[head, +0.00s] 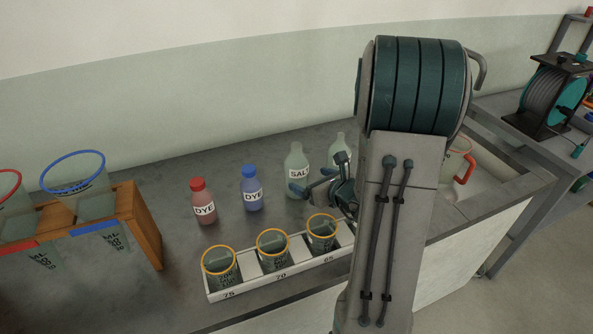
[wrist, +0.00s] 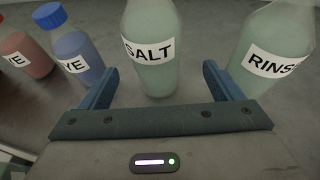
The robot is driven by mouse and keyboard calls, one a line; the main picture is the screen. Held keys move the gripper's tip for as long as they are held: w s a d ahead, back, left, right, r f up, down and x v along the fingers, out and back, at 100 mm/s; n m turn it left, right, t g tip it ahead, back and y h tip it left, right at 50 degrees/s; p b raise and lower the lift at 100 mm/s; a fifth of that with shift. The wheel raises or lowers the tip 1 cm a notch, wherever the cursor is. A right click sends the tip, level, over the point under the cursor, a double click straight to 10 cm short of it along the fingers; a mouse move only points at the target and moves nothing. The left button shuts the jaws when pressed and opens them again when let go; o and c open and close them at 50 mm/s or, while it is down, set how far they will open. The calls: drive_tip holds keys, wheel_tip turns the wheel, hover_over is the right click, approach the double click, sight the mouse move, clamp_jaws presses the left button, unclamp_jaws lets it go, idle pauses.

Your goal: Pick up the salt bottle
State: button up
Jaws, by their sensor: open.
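The salt bottle (head: 296,172) is a clear, pale green bottle with a white SALT label, upright on the grey bench. In the wrist view the salt bottle (wrist: 151,68) stands straight ahead, its lower part in line with the space between my fingers. My gripper (wrist: 158,84) is open and empty, one blue finger on each side of that space. In the head view my gripper (head: 312,189) is low over the bench beside the bottle, partly hidden by my arm. I cannot tell whether the fingers reach past the bottle's near side.
A rinse bottle (wrist: 272,50) stands close on the right, a blue-capped dye bottle (head: 251,188) close on the left, and a red-capped dye bottle (head: 203,201) farther left. A white rack (head: 250,285) with orange-rimmed beakers lies in front. A wooden stand (head: 141,225) is at left.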

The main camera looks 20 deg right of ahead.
sight(297, 174)
drive_tip(key=shift+a+r+p+x, duration=0.15)
drive_tip(key=shift+p+x, duration=0.2)
drive_tip(key=shift+x, duration=1.35)
drive_tip(key=shift+a+r+p+x, duration=0.15)
drive_tip(key=shift+p+x, duration=0.2)
drive_tip(key=shift+x, duration=1.35)
drive_tip(key=c, duration=1.1)
